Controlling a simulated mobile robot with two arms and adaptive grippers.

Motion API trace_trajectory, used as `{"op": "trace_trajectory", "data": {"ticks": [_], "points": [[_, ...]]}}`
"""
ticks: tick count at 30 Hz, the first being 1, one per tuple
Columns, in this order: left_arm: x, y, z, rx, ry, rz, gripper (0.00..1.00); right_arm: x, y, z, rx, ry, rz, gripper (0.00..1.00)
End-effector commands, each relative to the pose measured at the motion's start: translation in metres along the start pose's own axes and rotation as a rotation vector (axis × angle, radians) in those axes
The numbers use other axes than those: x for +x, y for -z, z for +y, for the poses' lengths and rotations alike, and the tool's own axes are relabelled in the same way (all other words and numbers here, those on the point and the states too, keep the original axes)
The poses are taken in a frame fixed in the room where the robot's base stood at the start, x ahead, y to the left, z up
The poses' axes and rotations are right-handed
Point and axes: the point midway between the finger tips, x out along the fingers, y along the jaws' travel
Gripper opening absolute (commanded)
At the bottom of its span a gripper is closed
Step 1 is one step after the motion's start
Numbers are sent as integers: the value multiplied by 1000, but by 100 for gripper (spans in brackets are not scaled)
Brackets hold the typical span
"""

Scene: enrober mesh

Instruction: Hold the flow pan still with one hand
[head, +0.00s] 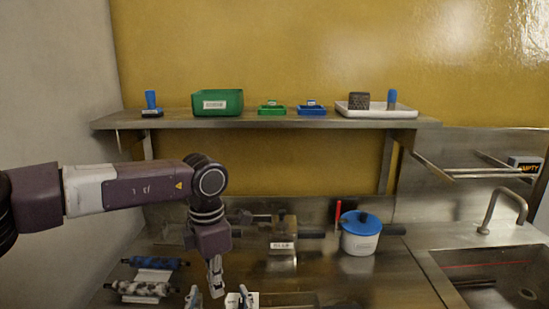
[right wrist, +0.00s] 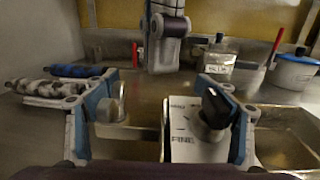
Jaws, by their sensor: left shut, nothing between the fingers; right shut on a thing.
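My left gripper (head: 216,290) hangs down over the metal counter, shut with nothing between its fingers; it also shows in the right wrist view (right wrist: 164,55). My right gripper (head: 219,299) enters at the bottom edge of the head view. In the right wrist view its two blue-grey fingers (right wrist: 163,112) stand apart, one on each side of a white labelled piece with a black knob (right wrist: 188,135). The gripper is shut on this piece, though its contact at the left finger is unclear. Metal pan-like surfaces (right wrist: 280,148) show around it. I cannot tell which part is the flow pan.
A white pot with a blue lid (head: 360,242) and a labelled metal block (head: 283,243) stand at the back. Patterned rollers (head: 142,288) lie at left. A sink (head: 500,275) is at right. The shelf (head: 280,120) holds green and blue bins and a tray.

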Motion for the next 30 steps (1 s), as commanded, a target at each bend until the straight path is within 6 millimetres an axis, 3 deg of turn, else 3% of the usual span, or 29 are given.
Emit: {"op": "trace_trajectory", "data": {"ticks": [3, 9, 30], "points": [[15, 0, -1, 2, 3, 2, 0, -1, 6, -1, -1, 2, 10, 38], [28, 0, 0, 3, 1, 0, 0, -1, 6, -1, -1, 2, 10, 38], [30, 2, 1, 3, 0, 1, 0, -1, 6, -1, -1, 2, 10, 38]]}}
